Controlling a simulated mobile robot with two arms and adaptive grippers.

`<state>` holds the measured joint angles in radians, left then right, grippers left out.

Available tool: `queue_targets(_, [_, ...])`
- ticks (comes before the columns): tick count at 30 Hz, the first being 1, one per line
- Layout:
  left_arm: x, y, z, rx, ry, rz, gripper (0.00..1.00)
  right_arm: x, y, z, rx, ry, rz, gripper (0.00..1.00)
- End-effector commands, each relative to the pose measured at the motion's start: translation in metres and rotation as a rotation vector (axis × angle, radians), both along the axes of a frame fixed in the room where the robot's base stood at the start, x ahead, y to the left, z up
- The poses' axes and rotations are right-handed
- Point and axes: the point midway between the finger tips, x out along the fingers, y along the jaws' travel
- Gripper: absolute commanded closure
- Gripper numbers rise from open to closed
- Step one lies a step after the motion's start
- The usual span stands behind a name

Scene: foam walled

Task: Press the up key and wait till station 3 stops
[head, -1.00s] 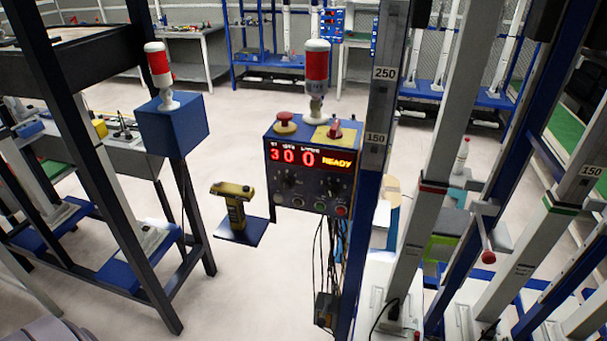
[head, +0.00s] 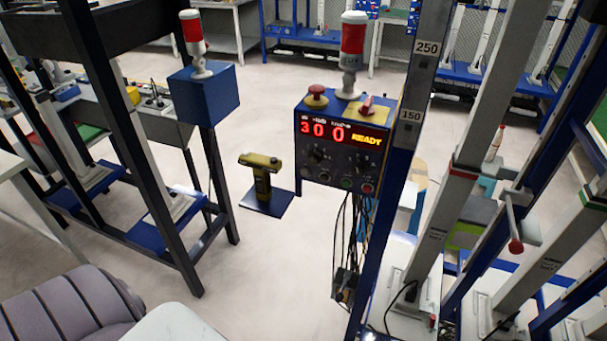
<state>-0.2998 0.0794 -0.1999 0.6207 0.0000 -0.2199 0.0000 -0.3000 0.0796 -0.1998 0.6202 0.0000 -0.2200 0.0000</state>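A blue control box (head: 340,148) hangs on a dark blue upright right of the middle. Its red display (head: 342,134) shows "3", "0", "0" and a yellow "READY". Below the display are dark knobs and a row of small buttons (head: 347,184); their labels are too small to read, so I cannot tell which is the up key. A red mushroom button (head: 316,96) and a red switch (head: 366,105) sit on top of the box. Neither of my grippers is in view.
A red and white beacon (head: 352,52) stands on the box. Cables hang below the box. Grey slanted columns stand at right, a dark frame (head: 165,180) at left. Pale floor lies between.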

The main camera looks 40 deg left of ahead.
Motion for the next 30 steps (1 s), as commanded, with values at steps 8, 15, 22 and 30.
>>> queue_targets(8, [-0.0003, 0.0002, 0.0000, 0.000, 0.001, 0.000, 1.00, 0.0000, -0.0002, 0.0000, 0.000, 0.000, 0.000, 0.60])
queue_targets(15, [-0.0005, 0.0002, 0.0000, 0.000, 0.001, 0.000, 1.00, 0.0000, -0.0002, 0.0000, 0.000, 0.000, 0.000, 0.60])
queue_targets(22, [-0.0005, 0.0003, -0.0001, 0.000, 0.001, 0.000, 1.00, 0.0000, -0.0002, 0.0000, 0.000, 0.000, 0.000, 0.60])
queue_targets(30, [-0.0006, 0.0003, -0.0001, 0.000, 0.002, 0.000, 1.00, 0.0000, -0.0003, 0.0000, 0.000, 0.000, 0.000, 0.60])
